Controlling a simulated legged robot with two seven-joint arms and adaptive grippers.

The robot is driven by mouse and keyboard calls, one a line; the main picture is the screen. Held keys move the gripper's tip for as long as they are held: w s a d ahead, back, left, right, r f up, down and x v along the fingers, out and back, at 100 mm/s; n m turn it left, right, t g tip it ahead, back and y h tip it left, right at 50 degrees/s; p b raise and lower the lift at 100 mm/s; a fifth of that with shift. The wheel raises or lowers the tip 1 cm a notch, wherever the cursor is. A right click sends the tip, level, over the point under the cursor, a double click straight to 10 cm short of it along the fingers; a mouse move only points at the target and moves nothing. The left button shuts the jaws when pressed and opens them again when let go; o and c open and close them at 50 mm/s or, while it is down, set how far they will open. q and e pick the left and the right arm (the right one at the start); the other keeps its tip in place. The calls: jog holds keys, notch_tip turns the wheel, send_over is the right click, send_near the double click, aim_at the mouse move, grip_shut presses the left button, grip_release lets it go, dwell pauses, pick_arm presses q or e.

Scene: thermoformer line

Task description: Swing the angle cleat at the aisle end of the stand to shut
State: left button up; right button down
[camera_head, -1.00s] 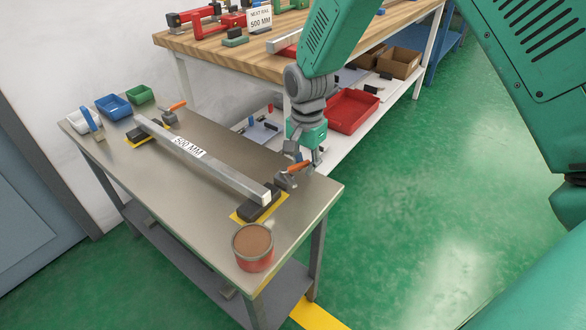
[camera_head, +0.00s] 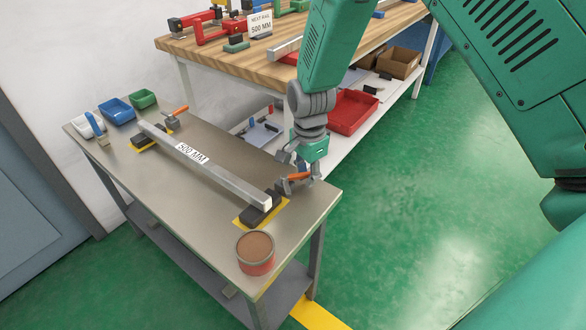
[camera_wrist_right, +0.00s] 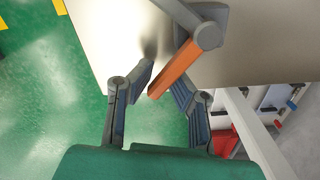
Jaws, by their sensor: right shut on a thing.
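The aisle-end cleat has an orange handle (camera_head: 297,177) and a grey metal body, beside the near end of the long bar (camera_head: 225,178) labelled 500 MM on the stand (camera_head: 200,220). My right gripper (camera_head: 303,180) is down at this handle and shut on it. In the right wrist view the orange handle (camera_wrist_right: 174,70) runs between my right gripper's fingers (camera_wrist_right: 163,85), close against the right finger; its grey pivot is beyond them. A second orange-handled cleat (camera_head: 177,111) sits at the far end of the bar. My left gripper is not in view.
A red-brown tin (camera_head: 256,252) stands near the stand's front corner. Blue (camera_head: 117,112), green and white bins and a brush (camera_head: 96,128) are at the far left. A wooden bench (camera_head: 235,60) and red tray (camera_head: 352,110) lie behind. The green floor at right is clear.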

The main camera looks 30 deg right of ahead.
jog(key=shift+a, duration=0.15)
jog(key=shift+s+a+r+m+p, duration=0.2)
jog(key=shift+s+m+p, duration=0.25)
jog(key=shift+m+p, duration=0.55)
jog(key=shift+s+a+m+p, duration=0.1)
jog(key=shift+s+m+p, duration=0.15)
jog(key=shift+m+p, duration=0.4)
jog(key=shift+f, duration=0.15)
jog(key=shift+m, duration=0.25)
